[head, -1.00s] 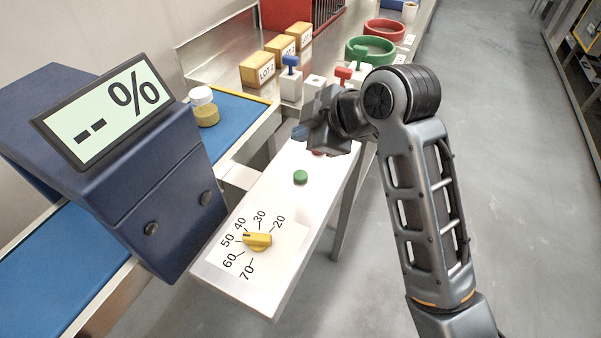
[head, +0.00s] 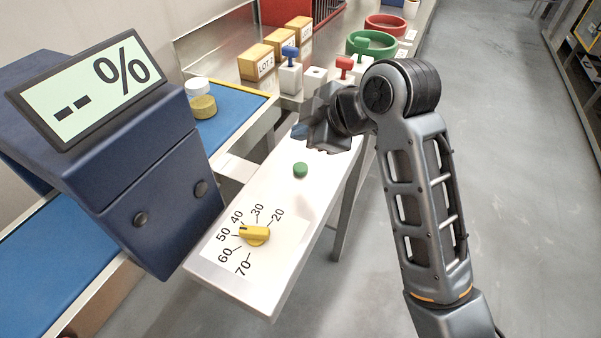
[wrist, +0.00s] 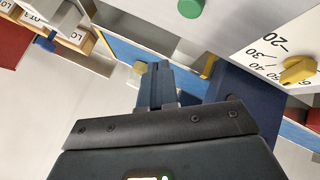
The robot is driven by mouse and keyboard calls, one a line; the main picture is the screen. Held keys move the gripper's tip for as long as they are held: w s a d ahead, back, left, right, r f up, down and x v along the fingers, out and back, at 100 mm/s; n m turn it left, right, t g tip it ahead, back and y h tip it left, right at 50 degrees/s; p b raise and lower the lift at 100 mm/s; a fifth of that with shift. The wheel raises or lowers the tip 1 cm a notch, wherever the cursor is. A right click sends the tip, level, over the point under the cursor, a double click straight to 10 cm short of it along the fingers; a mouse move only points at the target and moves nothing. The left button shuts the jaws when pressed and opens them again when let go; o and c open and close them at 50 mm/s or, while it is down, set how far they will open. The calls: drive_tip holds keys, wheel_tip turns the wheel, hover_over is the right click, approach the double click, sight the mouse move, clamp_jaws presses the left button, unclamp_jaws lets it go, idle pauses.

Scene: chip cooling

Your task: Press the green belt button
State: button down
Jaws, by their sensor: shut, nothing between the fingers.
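The green belt button (head: 300,170) is a small round knob on the white control panel (head: 225,271). It also shows at the top of the wrist view (wrist: 189,8). My gripper (head: 303,133) is above the far part of the panel, beyond the green button and apart from it. Its fingers (wrist: 154,72) are shut and empty in the wrist view. In the head view the arm's end partly hides the panel's far end.
A yellow dial (head: 254,235) sits on the panel's near part. A blue housing with a display (head: 88,91) stands left over the blue belt (head: 226,116). Boxes (head: 256,63) and blue- and red-handled blocks (head: 290,77) are behind. Open floor lies right.

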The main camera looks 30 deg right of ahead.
drive_tip(key=b, duration=0.3)
hover_over(303, 170)
wheel_tip(303, 170, down, 5)
drive_tip(key=shift+r, duration=0.15)
drive_tip(key=shift+f, duration=0.45)
drive_tip(key=shift+f, duration=0.1)
idle(1.3)
drive_tip(key=shift+f, duration=0.3)
